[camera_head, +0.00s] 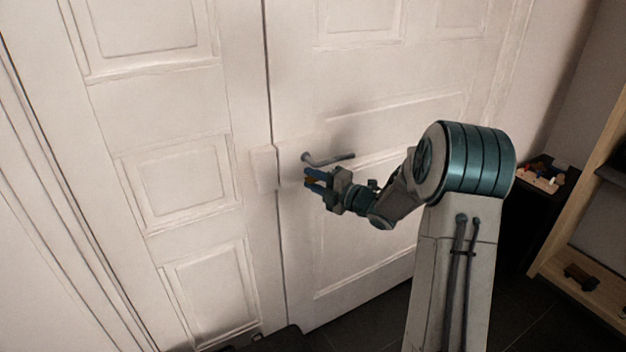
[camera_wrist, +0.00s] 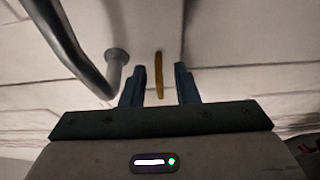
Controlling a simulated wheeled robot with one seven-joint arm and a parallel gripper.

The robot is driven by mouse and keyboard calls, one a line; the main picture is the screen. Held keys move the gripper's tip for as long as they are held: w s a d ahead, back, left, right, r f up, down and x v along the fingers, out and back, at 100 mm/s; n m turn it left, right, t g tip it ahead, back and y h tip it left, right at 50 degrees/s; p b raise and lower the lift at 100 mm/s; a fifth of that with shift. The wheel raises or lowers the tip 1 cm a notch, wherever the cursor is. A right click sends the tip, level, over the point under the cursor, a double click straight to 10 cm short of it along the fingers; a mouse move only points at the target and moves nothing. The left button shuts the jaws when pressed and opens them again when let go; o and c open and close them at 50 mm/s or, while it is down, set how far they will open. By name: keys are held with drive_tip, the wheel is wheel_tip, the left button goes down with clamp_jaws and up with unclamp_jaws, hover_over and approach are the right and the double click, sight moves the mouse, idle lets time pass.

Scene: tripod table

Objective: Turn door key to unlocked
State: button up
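The door key (camera_wrist: 158,75) is a thin gold-brown piece seen nearly edge-on, upright in the wrist view. It sits in the door (camera_wrist: 225,40), beside the handle's round base. My gripper (camera_wrist: 159,87) is open, with one blue finger on each side of the key and a visible gap on both sides. In the head view my gripper (camera_head: 311,179) is at the white door (camera_head: 360,90), just below the handle, and a small brownish bit of the key (camera_head: 309,181) shows between the fingers. The keyhole itself is not clearly visible.
The metal door handle (camera_head: 330,159) is just above my gripper; in the wrist view the handle (camera_wrist: 70,45) curves close by at the left. A second door panel (camera_head: 190,180) is to the left. A wooden shelf (camera_head: 590,200) and a dark stand with small items (camera_head: 540,175) are at right.

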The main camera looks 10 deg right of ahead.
drive_tip(key=shift+w+a, duration=0.15)
drive_tip(key=shift+w, duration=0.05)
clamp_jaws()
